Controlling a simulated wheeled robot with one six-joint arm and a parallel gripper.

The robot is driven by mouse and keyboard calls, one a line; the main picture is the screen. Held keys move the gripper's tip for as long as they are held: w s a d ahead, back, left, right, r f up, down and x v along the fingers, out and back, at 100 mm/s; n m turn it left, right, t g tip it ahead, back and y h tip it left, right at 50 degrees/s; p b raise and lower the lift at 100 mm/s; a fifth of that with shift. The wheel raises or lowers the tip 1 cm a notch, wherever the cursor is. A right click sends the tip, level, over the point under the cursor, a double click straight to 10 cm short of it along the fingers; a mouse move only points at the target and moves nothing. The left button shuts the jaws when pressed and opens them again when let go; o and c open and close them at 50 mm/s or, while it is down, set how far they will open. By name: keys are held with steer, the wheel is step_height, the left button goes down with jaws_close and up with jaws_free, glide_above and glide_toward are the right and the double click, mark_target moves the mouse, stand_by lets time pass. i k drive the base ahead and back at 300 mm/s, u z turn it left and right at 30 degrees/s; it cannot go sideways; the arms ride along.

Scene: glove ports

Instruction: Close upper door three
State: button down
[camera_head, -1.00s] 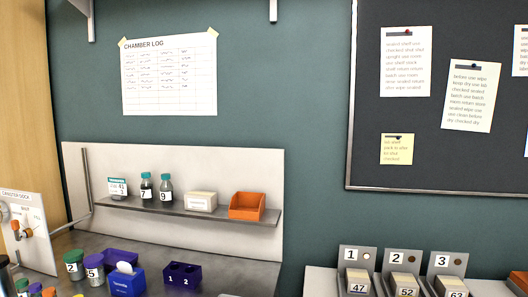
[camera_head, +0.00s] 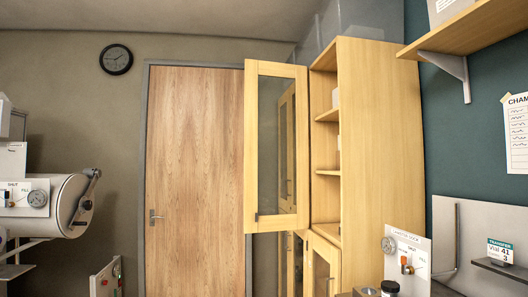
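A tall light-wood cabinet (camera_head: 384,130) stands right of centre. One upper glass door (camera_head: 277,148) with a wooden frame is swung wide open toward the left, with a small dark handle low on its frame. Shelves show inside the open upper part. Further glass doors are partly seen through and behind this pane. No number label is readable on the doors, so I cannot tell which one is three. My gripper is not in view.
A wooden room door (camera_head: 194,180) is behind the cabinet door. A white cylindrical chamber (camera_head: 62,205) stands at the left. A canister dock panel (camera_head: 407,262) is at the lower right. A wall shelf (camera_head: 480,40) juts out at the upper right.

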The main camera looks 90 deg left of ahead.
mark_target(299, 220)
steer(key=u, duration=3.65)
steer(key=i, duration=6.45)
steer(key=z, duration=2.85)
